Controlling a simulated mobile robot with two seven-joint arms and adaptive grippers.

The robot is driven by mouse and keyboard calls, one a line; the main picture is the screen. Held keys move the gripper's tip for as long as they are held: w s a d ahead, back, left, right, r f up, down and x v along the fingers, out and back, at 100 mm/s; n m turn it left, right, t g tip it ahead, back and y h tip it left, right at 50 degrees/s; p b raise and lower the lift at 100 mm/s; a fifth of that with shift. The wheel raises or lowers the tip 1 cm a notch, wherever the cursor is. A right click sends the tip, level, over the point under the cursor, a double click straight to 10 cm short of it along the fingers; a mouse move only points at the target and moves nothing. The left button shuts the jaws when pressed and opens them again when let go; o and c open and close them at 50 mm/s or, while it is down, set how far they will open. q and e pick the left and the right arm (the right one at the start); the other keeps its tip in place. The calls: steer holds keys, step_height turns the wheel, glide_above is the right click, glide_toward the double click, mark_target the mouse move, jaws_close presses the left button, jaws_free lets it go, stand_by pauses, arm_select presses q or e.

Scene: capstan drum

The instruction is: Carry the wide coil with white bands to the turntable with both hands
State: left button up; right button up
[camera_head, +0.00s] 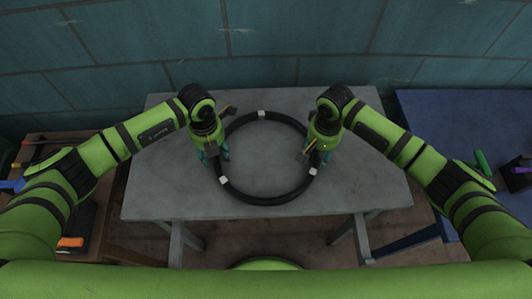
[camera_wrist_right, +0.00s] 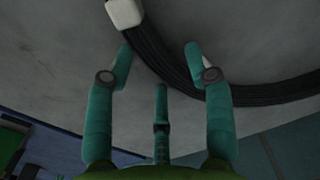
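The wide black coil (camera_head: 265,200) with white bands lies flat on the grey table (camera_head: 160,196). White bands show at its far side, near left and near right. My left gripper (camera_head: 215,157) is over the coil's left side, its teal fingers spread. My right gripper (camera_head: 322,157) is over the right side. In the right wrist view, the right gripper (camera_wrist_right: 158,50) has its fingers apart, with the coil (camera_wrist_right: 260,92) passing beneath or between them and a white band (camera_wrist_right: 125,12) beyond; contact cannot be told. No turntable is seen.
A blue table (camera_head: 440,125) stands at the right, with a dark holder (camera_head: 516,175) on it. A brown workbench (camera_head: 45,150) with tools is at the left. A teal block wall (camera_head: 270,45) closes the back. The table inside the coil is bare.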

arm_select(q)
jaws_close()
arm_select(e)
jaws_close()
arm_select(q)
steer(key=shift+w+r, duration=0.1)
steer(key=shift+r, duration=0.05)
arm_select(e)
steer(key=shift+w+r, duration=0.1)
steer(key=shift+r, duration=0.1)
